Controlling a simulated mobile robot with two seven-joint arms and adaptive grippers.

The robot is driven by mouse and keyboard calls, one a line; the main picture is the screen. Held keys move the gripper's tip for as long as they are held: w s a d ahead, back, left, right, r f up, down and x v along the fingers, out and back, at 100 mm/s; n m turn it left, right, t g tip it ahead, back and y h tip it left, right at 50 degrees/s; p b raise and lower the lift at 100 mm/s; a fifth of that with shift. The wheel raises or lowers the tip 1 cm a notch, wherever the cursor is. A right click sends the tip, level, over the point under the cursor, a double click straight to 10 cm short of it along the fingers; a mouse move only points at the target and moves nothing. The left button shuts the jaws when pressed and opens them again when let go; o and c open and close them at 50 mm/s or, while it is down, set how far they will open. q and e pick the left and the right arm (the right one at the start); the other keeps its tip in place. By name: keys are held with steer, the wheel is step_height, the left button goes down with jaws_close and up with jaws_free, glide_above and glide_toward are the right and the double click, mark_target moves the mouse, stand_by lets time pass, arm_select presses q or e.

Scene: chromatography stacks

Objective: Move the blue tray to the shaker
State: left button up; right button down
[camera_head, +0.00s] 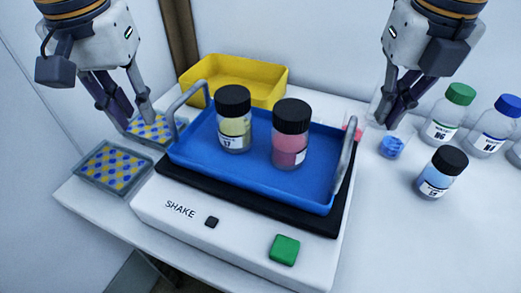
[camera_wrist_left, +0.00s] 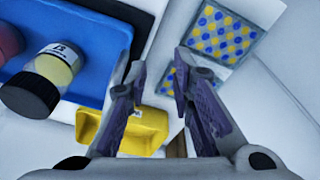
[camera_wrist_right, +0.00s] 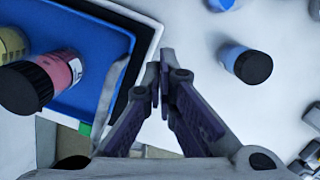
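The blue tray (camera_head: 250,175) sits on the black top of the white shaker (camera_head: 240,235), with a raised grey handle at each end. A yellow-filled bottle (camera_head: 234,118) and a pink-filled bottle (camera_head: 290,134), both black-capped, stand upright in the tray. My left gripper (camera_head: 133,122) is open and empty, left of and apart from the tray's left handle (camera_head: 184,105). My right gripper (camera_head: 380,120) is open by a narrow gap and empty, right of the right handle (camera_head: 344,165). In the right wrist view that handle (camera_wrist_right: 108,95) lies outside the fingers.
A yellow tray (camera_head: 240,78) stands behind the blue one. Patterned plates (camera_head: 114,167) lie left of the shaker. A blue-filled bottle (camera_head: 441,172), a green-capped bottle (camera_head: 450,113) and a blue-capped bottle (camera_head: 494,127) stand at right. The bench front right is clear.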

steer(key=c, duration=1.9)
jaws_free()
arm_select(q)
step_height(320, 180, up, 12)
steer(key=s, duration=0.1)
steer(key=shift+s, duration=0.35)
arm_select(e)
steer(key=r, duration=0.4)
steer(key=s+r, duration=0.1)
steer(key=r, duration=0.7)
steer(key=shift+s, duration=0.35)
